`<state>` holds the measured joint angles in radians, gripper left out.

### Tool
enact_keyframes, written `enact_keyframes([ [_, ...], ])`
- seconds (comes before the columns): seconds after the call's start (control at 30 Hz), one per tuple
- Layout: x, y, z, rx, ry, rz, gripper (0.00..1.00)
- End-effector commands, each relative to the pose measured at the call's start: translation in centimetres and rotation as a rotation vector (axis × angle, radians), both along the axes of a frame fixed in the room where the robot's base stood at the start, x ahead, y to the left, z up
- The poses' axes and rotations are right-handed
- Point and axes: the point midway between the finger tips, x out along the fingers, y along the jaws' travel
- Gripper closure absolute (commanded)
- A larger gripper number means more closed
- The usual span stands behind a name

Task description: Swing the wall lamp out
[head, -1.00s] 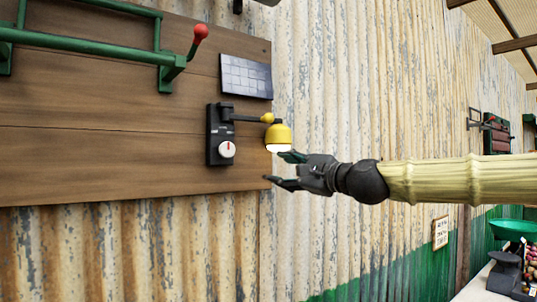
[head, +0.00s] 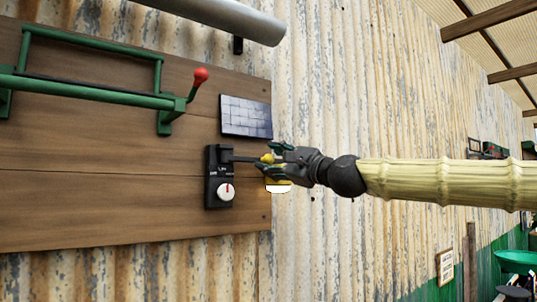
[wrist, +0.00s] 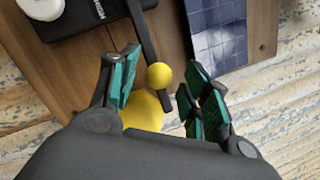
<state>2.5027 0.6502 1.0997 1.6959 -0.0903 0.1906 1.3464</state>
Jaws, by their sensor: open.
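The wall lamp has a black wall plate (head: 212,190) with a white dial (head: 226,191), a dark thin arm (head: 242,158) and a yellow shade (head: 277,182) with a pale lit underside. A yellow ball knob (wrist: 159,75) sits near the end of the lamp arm. My gripper (head: 272,161) is at the outer end of the lamp arm and partly hides the shade. In the wrist view my gripper (wrist: 157,92) is open. Its green-padded fingers stand on either side of the knob, with visible gaps, and the shade (wrist: 141,112) lies below the knob.
The lamp is mounted on a wooden board (head: 110,200) on a corrugated wall. A tiled dark panel (head: 246,117) is just above the lamp. A green rail frame (head: 90,95) with a red-knobbed lever (head: 201,74) is at upper left. A grey tube (head: 225,15) crosses the top.

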Motion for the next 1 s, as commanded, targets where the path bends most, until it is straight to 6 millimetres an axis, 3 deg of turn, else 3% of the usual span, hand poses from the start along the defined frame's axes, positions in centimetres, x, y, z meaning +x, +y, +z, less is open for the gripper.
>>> enact_keyframes([
  [0.2, 1.16, 1.07, 0.37, 0.0, 0.001, -0.001, 0.53],
  [0.53, 1.29, 1.25, 0.31, 0.0, 0.0, 0.0, 0.53],
  [0.8, 1.27, 1.28, 0.27, 0.0, 0.001, 0.001, 1.0],
  [1.0, 1.25, 1.45, 0.19, -0.001, 0.002, 0.002, 1.0],
])
